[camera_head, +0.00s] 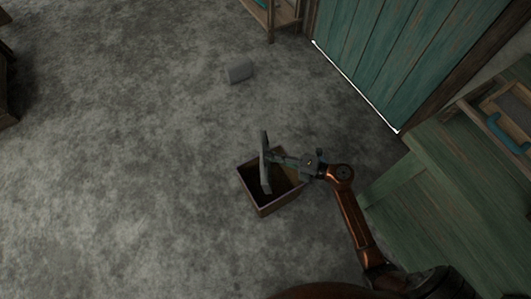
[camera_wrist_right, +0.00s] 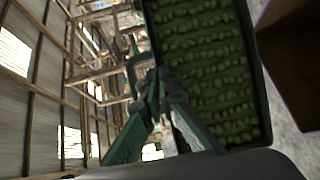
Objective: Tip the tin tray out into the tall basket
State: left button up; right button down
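The tall basket (camera_head: 255,206), a square open-topped box with a dark inside, stands on the floor in the head view. The tin tray (camera_head: 265,178) is grey and held steeply on edge over the basket's opening. My right gripper (camera_head: 279,158) is at the tray's right side and appears shut on it. In the right wrist view, the tray (camera_wrist_right: 151,12) shows a green face with rows of small lumps; I cannot tell whether these are loose. The gripper (camera_wrist_right: 150,80) is beside the tray's edge. A brown wall at upper right seems to be the basket (camera_wrist_right: 292,50). My left gripper is out of view.
A teal door (camera_head: 400,50) is behind. The floor at left is clear.

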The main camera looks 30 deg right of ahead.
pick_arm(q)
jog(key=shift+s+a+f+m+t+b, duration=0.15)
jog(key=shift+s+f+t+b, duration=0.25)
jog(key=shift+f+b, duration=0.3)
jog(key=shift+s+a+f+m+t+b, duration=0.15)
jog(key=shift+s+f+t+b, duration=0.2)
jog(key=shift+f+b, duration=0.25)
pick_arm(e)
jog(key=shift+s+d+f+m+t+y, duration=0.35)
jog(key=shift+d+f+t+y, duration=0.15)
jog(key=shift+d, duration=0.2)
jog(key=shift+s+d+f+m+t+y, duration=0.35)
jog(key=shift+d+f+t, duration=0.1)
jog(key=shift+d+t, duration=0.25)
jog(key=shift+s+d+f+m+t+y, duration=0.3)
jog(key=shift+d+f+t+y, duration=0.2)
jog(key=shift+d, duration=0.2)
